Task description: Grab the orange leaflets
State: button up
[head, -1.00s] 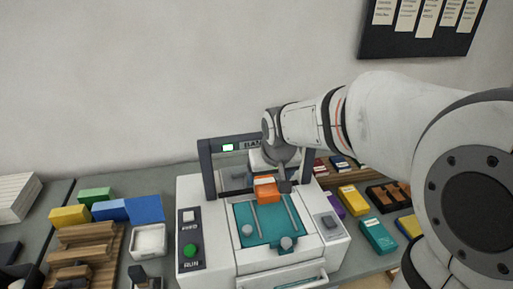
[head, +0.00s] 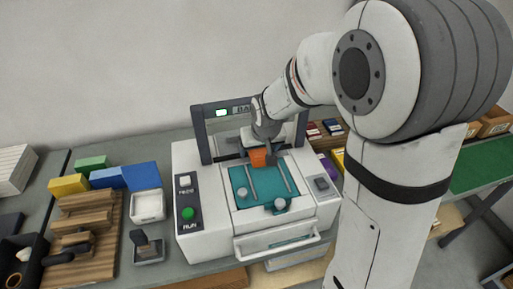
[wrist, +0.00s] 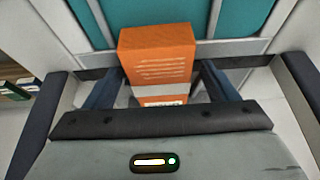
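The orange leaflets (head: 258,157) are a small upright-sided bundle at the back edge of the teal bed (head: 240,178) of the white machine. In the wrist view the bundle (wrist: 157,55) has pale printed lines and a whitish band. My gripper (wrist: 162,72) has one dark finger on each side of it. Pale gaps show between the fingers and the bundle's lower part, so the gripper looks open around it. Contact at the fingertips is hard to make out. In the head view my gripper (head: 260,150) partly covers the bundle.
The machine's dark frame (head: 199,135) stands close around my gripper. A control panel with a green button (head: 187,213) is at its left. Wooden blocks, a white tray (head: 148,205) and coloured boxes lie further left. My arm hides much of the right side.

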jog(key=c, duration=1.2)
jog(key=shift+o, duration=0.2)
